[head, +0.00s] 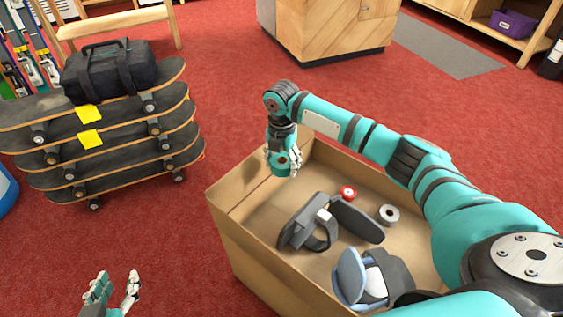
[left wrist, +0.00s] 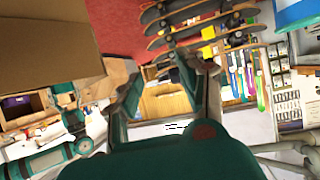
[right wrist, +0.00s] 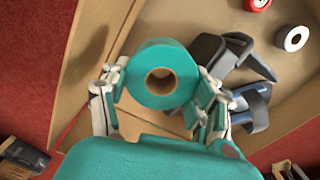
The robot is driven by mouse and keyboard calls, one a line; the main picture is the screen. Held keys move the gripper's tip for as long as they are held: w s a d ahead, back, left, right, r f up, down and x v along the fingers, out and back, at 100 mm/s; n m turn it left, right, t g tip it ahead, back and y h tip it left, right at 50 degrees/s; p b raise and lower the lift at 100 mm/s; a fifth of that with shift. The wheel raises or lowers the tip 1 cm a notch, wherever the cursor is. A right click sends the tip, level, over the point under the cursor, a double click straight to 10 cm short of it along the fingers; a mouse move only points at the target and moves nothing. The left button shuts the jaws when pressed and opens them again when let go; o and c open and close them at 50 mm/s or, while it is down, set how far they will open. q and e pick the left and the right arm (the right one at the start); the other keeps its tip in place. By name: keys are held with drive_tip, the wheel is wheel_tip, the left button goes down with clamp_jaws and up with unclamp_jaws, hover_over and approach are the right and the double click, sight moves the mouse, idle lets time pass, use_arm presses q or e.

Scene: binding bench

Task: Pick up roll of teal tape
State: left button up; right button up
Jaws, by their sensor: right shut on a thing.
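The roll of teal tape (right wrist: 162,60) is between the fingers of my right gripper (right wrist: 160,100) in the right wrist view, its round hole facing the camera. In the head view the teal roll (head: 281,165) shows at the tips of my right gripper (head: 283,158), above the far left corner of the cardboard box (head: 232,201). The right gripper is shut on it. My left gripper (head: 112,290) is at the bottom left of the head view, over the red floor, with its fingers apart and empty. It also shows open in the left wrist view (left wrist: 165,85).
In the box lie a red roll (head: 348,193), a white-grey roll (head: 389,215), a dark strapped item (head: 300,228) and a blue-grey strapped item (head: 350,278). Stacked skateboards (head: 110,150) with a black bag (head: 108,70) stand left. Red carpet between is clear.

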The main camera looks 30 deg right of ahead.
sight(281, 161)
drive_tip(key=shift+r+p, duration=0.8)
drive_tip(key=shift+p, duration=0.05)
use_arm(q)
drive_tip(key=s+a+f+g+y+p, duration=0.1)
drive_tip(key=s+a+f+g, duration=0.1)
drive_tip(key=s+f+g, duration=0.3)
drive_tip(key=s+a+f+g+y+p, duration=0.1)
drive_tip(key=s+a+f+g, duration=0.2)
drive_tip(key=s, duration=0.5)
use_arm(e)
drive_tip(key=shift+r, duration=0.65)
wheel_tip(281, 161, up, 4)
drive_tip(key=p, duration=0.3)
drive_tip(key=shift+f+p, duration=0.15)
drive_tip(key=shift+p, duration=0.15)
drive_tip(key=shift+r+p, duration=0.95)
drive_tip(key=shift+p, duration=0.15)
use_arm(q)
drive_tip(key=s+f+g+p, duration=0.1)
drive_tip(key=s+f, duration=0.2)
drive_tip(key=f, duration=0.8)
drive_tip(key=s+f+g+p, duration=0.1)
drive_tip(key=s+f+p, duration=0.1)
drive_tip(key=f, duration=1)
drive_tip(key=shift+s+a+g+p, duration=0.15)
drive_tip(key=shift+s+g+p, duration=0.15)
drive_tip(key=shift+s, duration=0.25)
use_arm(e)
drive_tip(key=shift+r, duration=1.65)
